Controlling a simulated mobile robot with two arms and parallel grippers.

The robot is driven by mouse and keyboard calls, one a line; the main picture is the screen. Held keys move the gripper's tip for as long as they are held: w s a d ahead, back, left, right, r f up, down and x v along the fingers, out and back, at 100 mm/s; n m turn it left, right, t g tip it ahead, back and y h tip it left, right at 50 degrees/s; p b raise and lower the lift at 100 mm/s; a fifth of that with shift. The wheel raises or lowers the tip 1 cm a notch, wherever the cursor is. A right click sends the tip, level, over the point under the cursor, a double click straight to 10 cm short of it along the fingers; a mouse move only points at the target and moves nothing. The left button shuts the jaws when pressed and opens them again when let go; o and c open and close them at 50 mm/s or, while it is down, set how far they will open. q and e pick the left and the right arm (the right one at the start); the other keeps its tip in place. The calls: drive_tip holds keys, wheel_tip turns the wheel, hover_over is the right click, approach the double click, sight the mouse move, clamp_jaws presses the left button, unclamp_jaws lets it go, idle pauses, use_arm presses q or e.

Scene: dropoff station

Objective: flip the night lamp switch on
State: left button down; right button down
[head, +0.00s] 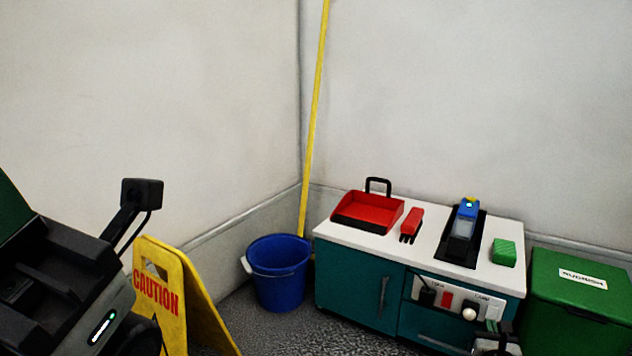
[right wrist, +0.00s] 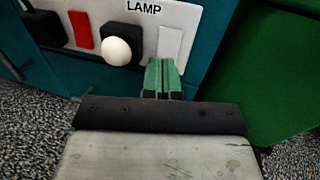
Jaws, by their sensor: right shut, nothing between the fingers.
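The lamp is a round white bulb (head: 470,312) on a black base, on a pale panel on the front of the cabinet. It also shows in the right wrist view (right wrist: 116,51), and I cannot tell whether it is lit. The white lamp switch (right wrist: 170,42) is right of the bulb, beside the word LAMP. My right gripper (right wrist: 162,78) is shut and empty, its green fingertips just below the switch and overlapping its lower edge in the picture. I cannot tell whether they touch. The right gripper is at the lower right of the head view (head: 495,338). My left gripper is not in view.
A red switch (right wrist: 81,30) and a black plug (right wrist: 45,28) are left of the bulb. A green rubbish bin (head: 575,290) stands close on the right.

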drive_tip(key=shift+w+d+b, duration=0.4)
drive_tip(key=shift+w+b, duration=0.1)
drive_tip(key=shift+w, duration=0.15)
drive_tip(key=s+a+p, duration=0.4)
drive_tip(key=s, duration=0.2)
drive_tip(key=shift+s+p, duration=0.4)
idle(0.5)
drive_tip(key=shift+a, duration=0.1)
